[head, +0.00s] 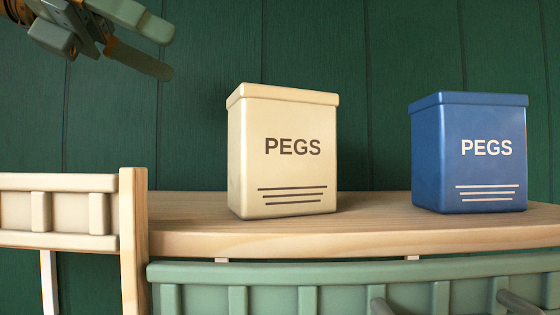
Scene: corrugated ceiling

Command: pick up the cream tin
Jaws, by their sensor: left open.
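The cream tin (282,165) stands upright on a wooden shelf (370,230), left of the middle of the view. It has a lid and dark lettering reading PEGS, with dark lines below. My left gripper (160,50) is at the top left, above and to the left of the cream tin. Its two fingers are apart with nothing between them, and it does not touch the tin. My right gripper is not in view.
A blue tin (468,168) of like shape, also marked PEGS, stands on the shelf to the right, with a clear gap between the tins. A wooden post (133,240) rises at the shelf's left end. A green panelled wall (380,60) is behind.

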